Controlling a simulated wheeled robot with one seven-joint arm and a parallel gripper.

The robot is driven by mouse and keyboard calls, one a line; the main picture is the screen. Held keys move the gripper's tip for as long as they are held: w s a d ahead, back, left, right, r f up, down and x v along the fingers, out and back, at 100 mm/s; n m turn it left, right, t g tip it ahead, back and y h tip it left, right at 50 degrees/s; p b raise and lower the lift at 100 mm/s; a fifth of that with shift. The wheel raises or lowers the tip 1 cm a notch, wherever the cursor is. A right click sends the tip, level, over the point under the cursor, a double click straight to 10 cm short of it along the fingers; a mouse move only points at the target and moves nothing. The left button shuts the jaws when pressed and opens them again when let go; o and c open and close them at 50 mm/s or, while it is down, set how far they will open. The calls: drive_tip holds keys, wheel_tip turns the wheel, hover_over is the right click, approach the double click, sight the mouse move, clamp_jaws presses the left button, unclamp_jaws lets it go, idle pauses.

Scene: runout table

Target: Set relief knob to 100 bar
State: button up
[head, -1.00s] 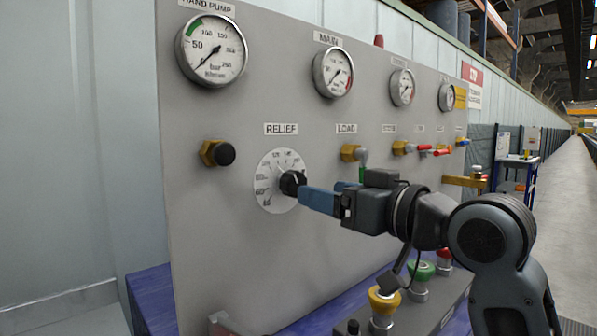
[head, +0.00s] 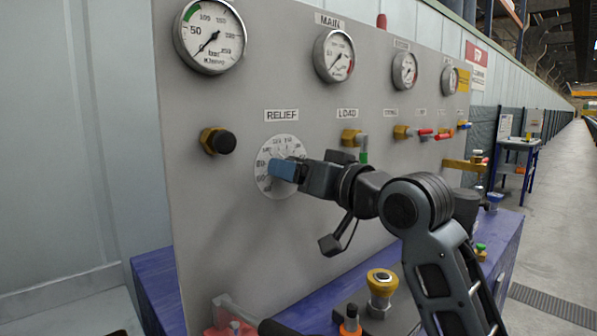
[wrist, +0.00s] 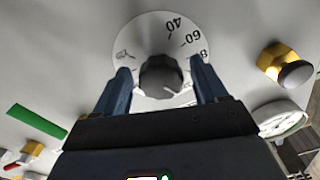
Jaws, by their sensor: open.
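The relief knob shows in the wrist view as a dark ribbed knob (wrist: 161,76) at the centre of a round white dial (wrist: 150,25) with the numbers 40 and 60 legible. My gripper (wrist: 161,80) is open, with one blue finger on each side of the knob; I cannot tell whether either finger touches it. In the head view my gripper (head: 280,168) covers the knob, and the dial (head: 268,182) shows around it under the RELIEF label (head: 281,115). The knob's pointer cannot be read.
A brass fitting with a black cap (head: 217,141) sticks out left of the dial. The LOAD valve (head: 354,138) with a green handle is to the right. Gauges line the panel above, including a large one (head: 210,36).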

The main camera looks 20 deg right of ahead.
drive_tip(key=shift+c, duration=0.4)
drive_tip(key=c, duration=1)
drive_tip(key=shift+o, duration=0.2)
drive_tip(key=shift+f, duration=0.1)
drive_tip(key=shift+f+n+b, duration=0.1)
drive_tip(key=shift+n+b, duration=0.7)
drive_tip(key=shift+n, duration=1.1)
drive_tip(key=o, duration=1)
drive_tip(key=shift+o, duration=0.2)
